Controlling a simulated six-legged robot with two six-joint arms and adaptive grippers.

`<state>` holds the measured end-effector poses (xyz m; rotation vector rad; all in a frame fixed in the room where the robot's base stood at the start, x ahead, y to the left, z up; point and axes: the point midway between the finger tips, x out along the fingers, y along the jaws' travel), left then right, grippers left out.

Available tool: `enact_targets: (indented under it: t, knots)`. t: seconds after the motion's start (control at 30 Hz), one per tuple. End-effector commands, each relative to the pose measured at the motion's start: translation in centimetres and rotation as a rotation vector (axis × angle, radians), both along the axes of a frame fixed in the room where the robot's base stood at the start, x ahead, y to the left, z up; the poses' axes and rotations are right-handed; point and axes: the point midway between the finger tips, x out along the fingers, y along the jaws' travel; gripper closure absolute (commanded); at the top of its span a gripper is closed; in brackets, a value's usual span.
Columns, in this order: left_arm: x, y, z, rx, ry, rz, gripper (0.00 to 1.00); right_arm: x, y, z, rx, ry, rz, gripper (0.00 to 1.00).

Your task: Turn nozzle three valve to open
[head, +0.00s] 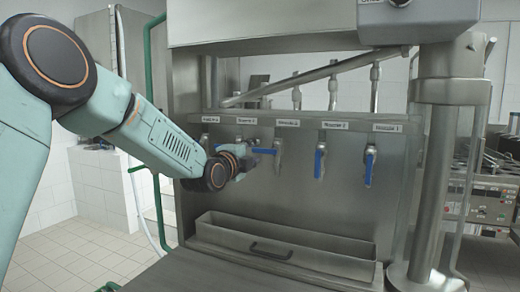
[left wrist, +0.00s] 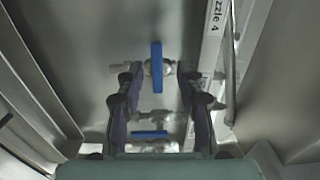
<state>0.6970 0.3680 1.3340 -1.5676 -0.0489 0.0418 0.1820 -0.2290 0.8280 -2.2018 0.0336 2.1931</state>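The nozzle three valve has a blue handle (head: 264,151) that lies level, pointing left from its valve body (head: 278,157) under the third label from the right (head: 287,123). My left gripper (head: 247,165) is just left of and below this valve, close to the panel. In the left wrist view, my left gripper's fingers (left wrist: 157,82) stand apart, with a blue handle (left wrist: 157,67) showing in the gap near their tips. It looks untouched by either finger. Another blue handle (left wrist: 150,134) shows lower in that view. My right gripper is out of view.
The nozzle 2 handle (head: 319,164) and nozzle 1 handle (head: 369,168) hang straight down to the right. The steel panel (head: 330,200) is close behind. A drip tray with a dark handle (head: 270,251) juts out below. A steel column (head: 432,170) stands at the right.

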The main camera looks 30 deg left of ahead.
Motion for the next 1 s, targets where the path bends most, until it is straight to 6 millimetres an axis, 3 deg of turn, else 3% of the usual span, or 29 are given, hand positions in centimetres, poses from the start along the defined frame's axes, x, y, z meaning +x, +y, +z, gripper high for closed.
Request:
enact_targets:
  t: [0.33, 0.77, 1.0]
  knots:
    - [4.1, 0.2, 0.0, 0.000, 0.001, 0.000, 0.63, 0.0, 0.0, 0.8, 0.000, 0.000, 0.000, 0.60]
    - [5.0, 0.2, 0.0, -0.001, 0.001, -0.001, 0.63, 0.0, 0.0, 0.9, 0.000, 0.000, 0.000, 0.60]
    - [5.0, 0.3, 0.0, -0.001, 0.001, 0.000, 0.82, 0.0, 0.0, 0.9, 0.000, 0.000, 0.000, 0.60]
